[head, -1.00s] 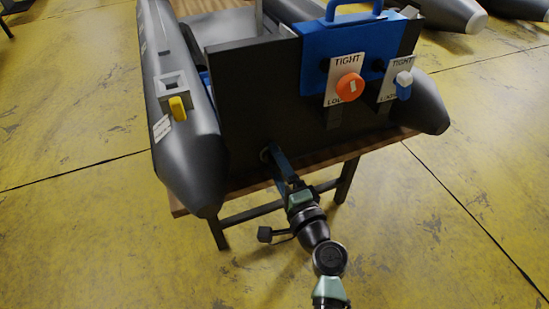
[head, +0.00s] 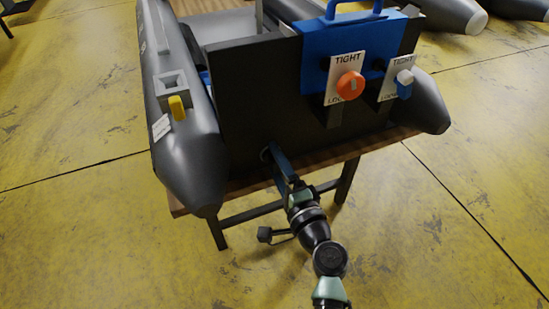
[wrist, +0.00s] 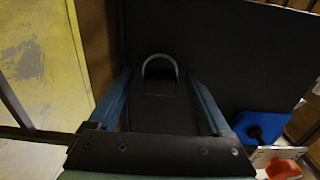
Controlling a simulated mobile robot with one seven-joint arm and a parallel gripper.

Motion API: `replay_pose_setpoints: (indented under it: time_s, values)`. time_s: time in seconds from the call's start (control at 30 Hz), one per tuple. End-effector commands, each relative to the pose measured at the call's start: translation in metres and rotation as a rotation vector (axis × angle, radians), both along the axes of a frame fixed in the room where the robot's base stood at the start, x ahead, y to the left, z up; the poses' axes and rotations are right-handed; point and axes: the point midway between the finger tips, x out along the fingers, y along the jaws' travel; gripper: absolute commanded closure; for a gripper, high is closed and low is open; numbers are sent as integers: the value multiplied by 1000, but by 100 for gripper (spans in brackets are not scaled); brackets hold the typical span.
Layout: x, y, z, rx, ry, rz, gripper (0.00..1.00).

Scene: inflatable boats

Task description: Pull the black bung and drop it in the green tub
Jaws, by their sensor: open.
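The dark transom board (head: 245,110) of the boat has a drain opening with a pale ring (wrist: 160,57) low on its face. The black bung (wrist: 158,100) seems to be the dark block below that ring, between my two blue fingers; its outline is hard to make out against the black board. My gripper (wrist: 160,80) is open, with one finger on each side of it and gaps showing. In the head view my gripper (head: 273,155) reaches the board low on its left, and its fingers hide the bung. No green tub shows in either view.
The boat's grey tubes (head: 190,150) flank the board. A blue box (head: 335,45) with a handle hangs above right, with an orange knob (head: 350,85) and a white-and-blue knob (head: 403,80) on label plates. A wooden bench (head: 240,187) bears the boat.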

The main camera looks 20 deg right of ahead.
Motion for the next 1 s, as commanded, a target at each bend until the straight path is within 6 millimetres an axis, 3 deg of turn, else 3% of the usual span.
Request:
replay_pose_setpoints:
  time_s: [0.07, 0.5, 1.0]
  values:
    - [0, 0, 0, 0, 0, 0, 23]
    - [0, 0, 0, 0, 0, 0, 100]
    - [-7, -1, 0, 0, 0, -1, 100]
